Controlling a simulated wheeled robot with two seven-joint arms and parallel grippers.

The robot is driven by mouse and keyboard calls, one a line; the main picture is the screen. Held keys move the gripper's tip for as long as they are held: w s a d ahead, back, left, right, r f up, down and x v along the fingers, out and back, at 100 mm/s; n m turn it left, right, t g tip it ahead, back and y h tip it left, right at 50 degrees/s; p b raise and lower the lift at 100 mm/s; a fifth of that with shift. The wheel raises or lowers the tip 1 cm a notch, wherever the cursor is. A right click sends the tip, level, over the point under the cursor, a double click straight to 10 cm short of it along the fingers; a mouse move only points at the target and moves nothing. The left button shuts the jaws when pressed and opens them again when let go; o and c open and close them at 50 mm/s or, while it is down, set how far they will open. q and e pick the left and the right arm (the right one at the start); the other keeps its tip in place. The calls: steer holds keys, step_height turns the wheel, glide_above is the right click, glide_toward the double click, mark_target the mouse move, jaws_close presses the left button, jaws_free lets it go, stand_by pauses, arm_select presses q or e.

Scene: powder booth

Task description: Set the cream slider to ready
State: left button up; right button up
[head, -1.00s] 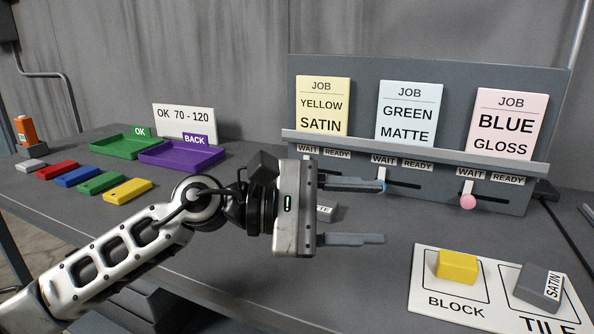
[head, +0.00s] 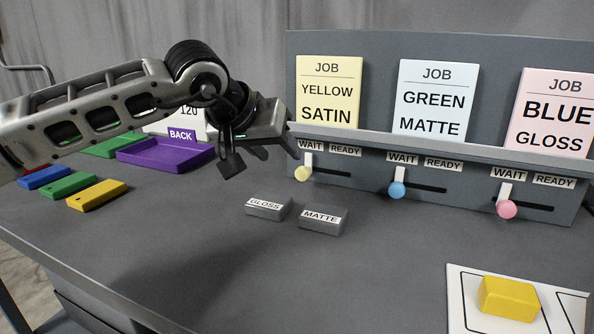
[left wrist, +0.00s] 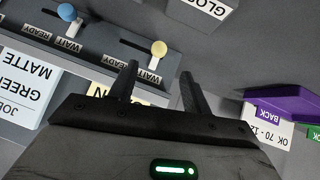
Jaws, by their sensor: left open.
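The cream slider (head: 303,173) is a round pale-yellow knob on a white lever, under the yellow satin job card (head: 328,92). It is at the left end of its slot, below the WAIT label (head: 311,145); the READY label (head: 345,151) is to the right. My left gripper (head: 276,150) is open and empty, just left of the slider and partly hidden by its own wrist. In the left wrist view, the cream knob (left wrist: 158,48) appears just beyond the gap between the open fingers (left wrist: 159,80), apart from them. My right gripper is not in view.
A blue slider (head: 397,190) and a pink slider (head: 507,209) sit at WAIT on the same panel. Gloss (head: 268,207) and matte (head: 322,219) blocks lie on the table in front. A purple tray (head: 165,153) is at left. The front table middle is clear.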

mark_target(300, 174)
arm_select(q)
steer(key=x, duration=0.9)
steer(key=shift+d, duration=0.1)
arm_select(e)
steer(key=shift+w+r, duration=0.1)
